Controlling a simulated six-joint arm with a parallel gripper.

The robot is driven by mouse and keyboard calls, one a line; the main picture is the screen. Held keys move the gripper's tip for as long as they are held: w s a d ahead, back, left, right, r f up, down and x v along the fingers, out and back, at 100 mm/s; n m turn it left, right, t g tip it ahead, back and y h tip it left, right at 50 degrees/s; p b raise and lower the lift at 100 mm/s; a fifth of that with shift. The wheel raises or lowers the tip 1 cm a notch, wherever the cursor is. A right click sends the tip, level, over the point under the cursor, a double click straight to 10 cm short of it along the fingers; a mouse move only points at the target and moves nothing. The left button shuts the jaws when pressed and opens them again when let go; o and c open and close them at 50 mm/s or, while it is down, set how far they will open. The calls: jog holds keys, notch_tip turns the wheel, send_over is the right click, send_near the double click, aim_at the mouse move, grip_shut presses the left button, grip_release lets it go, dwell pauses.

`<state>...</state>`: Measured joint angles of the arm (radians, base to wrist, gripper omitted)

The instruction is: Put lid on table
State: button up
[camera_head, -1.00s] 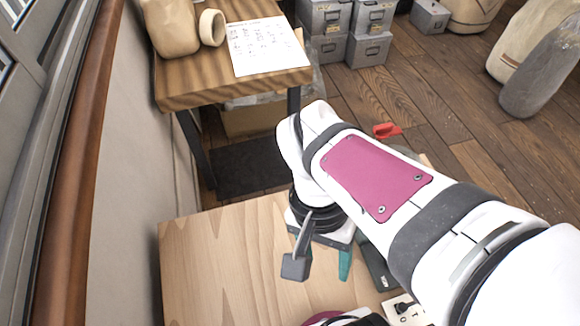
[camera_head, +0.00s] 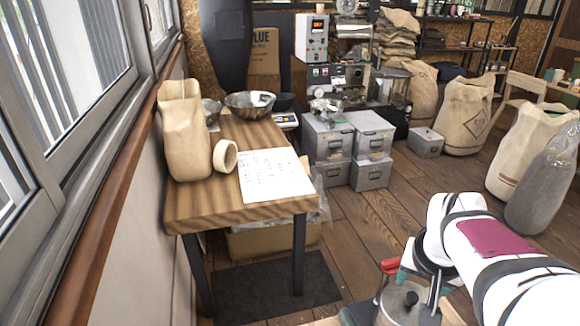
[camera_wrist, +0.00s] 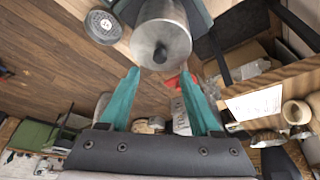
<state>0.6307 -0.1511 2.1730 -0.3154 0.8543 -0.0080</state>
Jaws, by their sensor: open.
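A steel canister (camera_head: 398,312) with a round metal lid (camera_head: 400,300) and dark knob stands at the bottom of the head view, partly cut off. In the wrist view the canister's lid (camera_wrist: 161,32) shows at the top centre, its knob facing my gripper. My gripper (camera_wrist: 160,76) is open, its two teal fingers apart and pointing toward the lid, with nothing between them. In the head view my gripper (camera_head: 418,283) is beside and partly over the canister. A brown wooden table (camera_head: 237,204) stands to the left; its far part holds several things.
On the table are a tan bag (camera_head: 187,135), a tan ring (camera_head: 224,156), a paper sheet (camera_head: 273,176) and a metal bowl (camera_head: 249,105). Grey boxes (camera_head: 351,150) stand on the floor behind it. The table's front edge is clear. A red part (camera_head: 389,266) is by the canister.

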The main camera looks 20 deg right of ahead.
aim_at(413, 296)
jog(key=x, duration=0.7)
grip_shut()
